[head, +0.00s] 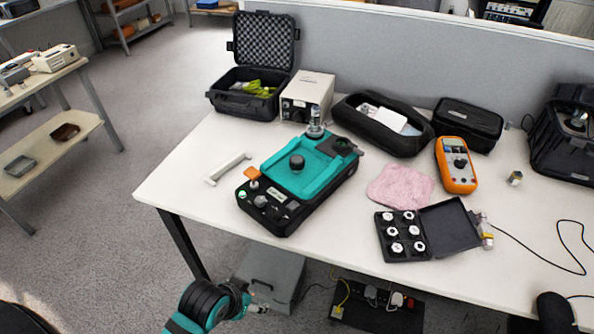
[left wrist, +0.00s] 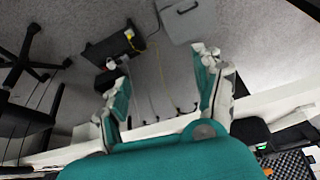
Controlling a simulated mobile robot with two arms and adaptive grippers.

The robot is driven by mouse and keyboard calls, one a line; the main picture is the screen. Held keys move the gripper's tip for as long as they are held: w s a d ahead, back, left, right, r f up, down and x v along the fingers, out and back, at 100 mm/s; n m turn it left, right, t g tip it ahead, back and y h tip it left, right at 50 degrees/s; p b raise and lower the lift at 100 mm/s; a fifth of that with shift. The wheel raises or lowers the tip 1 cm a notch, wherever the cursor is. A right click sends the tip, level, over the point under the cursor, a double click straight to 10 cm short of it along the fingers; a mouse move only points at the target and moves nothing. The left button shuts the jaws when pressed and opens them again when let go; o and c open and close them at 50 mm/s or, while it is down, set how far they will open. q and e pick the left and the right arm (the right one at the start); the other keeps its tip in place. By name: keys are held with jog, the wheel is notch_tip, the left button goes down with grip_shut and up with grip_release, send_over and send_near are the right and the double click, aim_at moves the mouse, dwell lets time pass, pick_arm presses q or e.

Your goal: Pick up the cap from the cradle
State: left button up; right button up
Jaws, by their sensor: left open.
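A teal and black calibration unit (head: 322,178) stands on the white table. A dark round knob-like piece (head: 296,162) sits on its teal top. A metallic cylinder (head: 315,124) stands upright at its back edge, beside a black holder-like part (head: 342,146). I cannot tell which of these is the cap or the cradle. My left gripper (left wrist: 163,95) is open and empty in the left wrist view, its two fingers spread apart above the floor. In the head view my left arm is low, in front of the table's near edge. My right gripper is not in view.
A pink cloth (head: 401,187), an orange multimeter (head: 457,166) and an open black box of several round pieces (head: 388,253) lie right of the unit. A white bar handle (head: 228,169) lies left. An open black case (head: 243,103) and a beige instrument (head: 306,92) stand behind.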

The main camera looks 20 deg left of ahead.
pick_arm(q)
jog(key=w+a+r+t+h, duration=0.15)
jog(key=w+r+t, duration=0.25)
jog(key=w+r, duration=0.6)
jog(key=w+a+r+t+h, duration=0.15)
jog(key=w+r+t, duration=0.25)
jog(key=w+r, duration=0.6)
send_near(296, 160)
jog(key=shift+m, duration=0.3)
jog(key=x, duration=0.4)
jog(key=shift+w+a, duration=0.15)
jog(key=shift+w, duration=0.05)
jog(key=shift+x, duration=3.15)
jog(key=shift+s+f, duration=0.15)
jog(key=c, duration=1.3)
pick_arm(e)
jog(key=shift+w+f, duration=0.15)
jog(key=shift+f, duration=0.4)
pick_arm(q)
jog(key=shift+c, duration=0.2)
